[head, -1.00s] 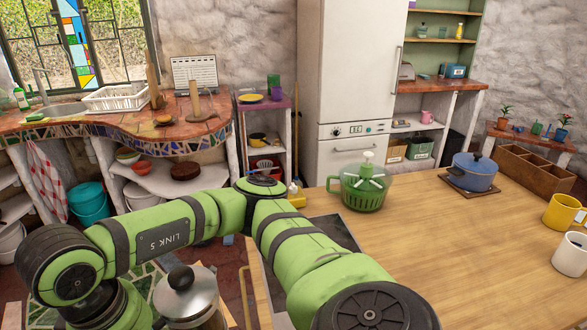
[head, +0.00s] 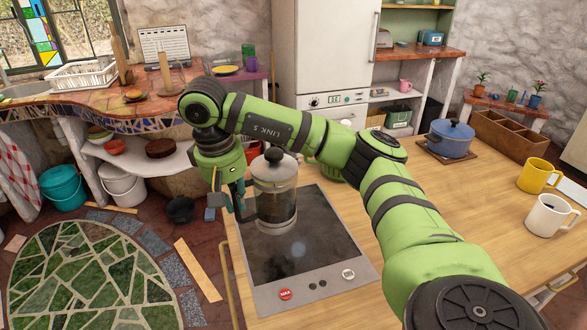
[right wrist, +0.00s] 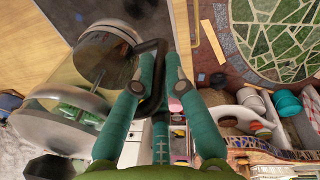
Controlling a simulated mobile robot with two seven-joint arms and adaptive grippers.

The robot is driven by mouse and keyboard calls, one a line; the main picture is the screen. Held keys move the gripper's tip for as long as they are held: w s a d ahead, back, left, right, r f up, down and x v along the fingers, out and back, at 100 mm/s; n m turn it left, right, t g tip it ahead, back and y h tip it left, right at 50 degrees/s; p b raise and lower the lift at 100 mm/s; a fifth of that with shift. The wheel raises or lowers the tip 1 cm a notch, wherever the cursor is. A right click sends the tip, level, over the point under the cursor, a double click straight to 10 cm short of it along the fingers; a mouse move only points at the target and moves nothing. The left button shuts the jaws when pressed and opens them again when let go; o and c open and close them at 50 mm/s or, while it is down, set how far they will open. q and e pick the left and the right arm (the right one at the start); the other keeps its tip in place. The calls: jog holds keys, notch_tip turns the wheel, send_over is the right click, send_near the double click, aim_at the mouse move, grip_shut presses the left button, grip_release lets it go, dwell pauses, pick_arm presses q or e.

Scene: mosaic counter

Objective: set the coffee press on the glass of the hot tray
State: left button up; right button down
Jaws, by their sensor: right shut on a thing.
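The coffee press (head: 275,193) is a glass jug with a metal lid and black knob. It stands upright over the back left part of the hot tray's dark glass (head: 310,262); I cannot tell whether its base touches. The tray has a grey front strip with a red mark. My right gripper (head: 238,204) is at the press's left side, shut on its black handle. In the right wrist view the teal fingers (right wrist: 153,78) close around the handle, with the press (right wrist: 62,88) at their left. My left gripper is out of view.
A green basket sits partly hidden behind my right arm. A blue pot (head: 450,139) stands on a trivet, with a yellow mug (head: 533,175) and a white mug (head: 546,216) at the right. The wooden counter (head: 480,215) between is clear.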

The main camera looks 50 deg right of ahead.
jog(key=w+d+r+m, duration=0.2)
jog(key=d, duration=1.4)
jog(key=w+a+f+p, duration=0.1)
jog(key=a+f+p, duration=0.1)
jog(key=a+f, duration=0.9)
jog(key=shift+a+f+p, duration=0.15)
jog(key=shift+a+p, duration=0.2)
jog(key=shift+p, duration=0.05)
jog(key=shift+f, duration=0.15)
jog(key=c, duration=1.3)
grip_release()
jog(key=shift+o, duration=0.2)
